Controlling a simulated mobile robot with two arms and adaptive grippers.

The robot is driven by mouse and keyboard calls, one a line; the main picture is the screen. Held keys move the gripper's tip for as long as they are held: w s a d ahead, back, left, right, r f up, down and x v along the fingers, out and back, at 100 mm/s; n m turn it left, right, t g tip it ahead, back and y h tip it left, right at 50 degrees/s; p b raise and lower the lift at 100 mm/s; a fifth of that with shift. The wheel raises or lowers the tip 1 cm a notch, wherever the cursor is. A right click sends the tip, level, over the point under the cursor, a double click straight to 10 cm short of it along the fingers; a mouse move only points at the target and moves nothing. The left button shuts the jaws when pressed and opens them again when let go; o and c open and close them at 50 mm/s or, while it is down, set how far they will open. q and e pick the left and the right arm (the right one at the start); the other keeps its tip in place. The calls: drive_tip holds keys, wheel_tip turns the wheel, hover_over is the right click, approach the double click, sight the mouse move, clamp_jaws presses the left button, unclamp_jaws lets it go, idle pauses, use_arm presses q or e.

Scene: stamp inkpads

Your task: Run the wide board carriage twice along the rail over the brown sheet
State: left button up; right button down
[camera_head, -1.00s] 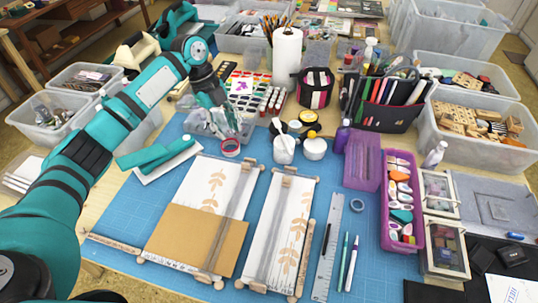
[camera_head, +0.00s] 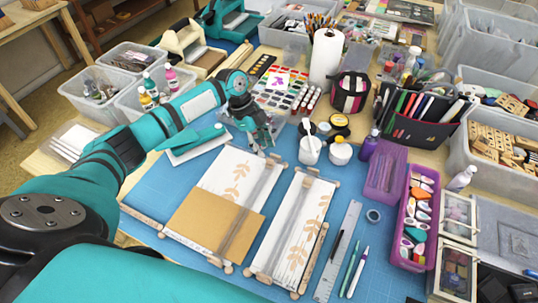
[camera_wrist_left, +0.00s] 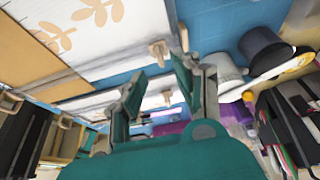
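The wide board (camera_head: 228,171) lies on the blue mat, with leaf prints on its upper part and the brown sheet (camera_head: 203,218) over its lower part. A grey rail (camera_head: 246,212) runs lengthwise along its right side. A wooden carriage knob (camera_head: 273,158) is at the rail's far end, beyond the brown sheet. My left gripper (camera_head: 262,149) is just above and behind this knob. In the left wrist view its fingers (camera_wrist_left: 158,70) are apart, with the wooden knob (camera_wrist_left: 158,49) showing between and beyond the tips; contact cannot be told. My right gripper is not in view.
A narrow board (camera_head: 300,215) with its own rail lies close on the right. A white cup (camera_head: 310,150) and a white jar (camera_head: 341,151) stand behind it. A steel ruler (camera_head: 338,250), pens and a purple tray (camera_head: 416,220) lie further right.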

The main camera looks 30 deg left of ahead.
sight(270, 159)
use_arm(q)
drive_tip(key=shift+x, duration=2.65)
clamp_jaws()
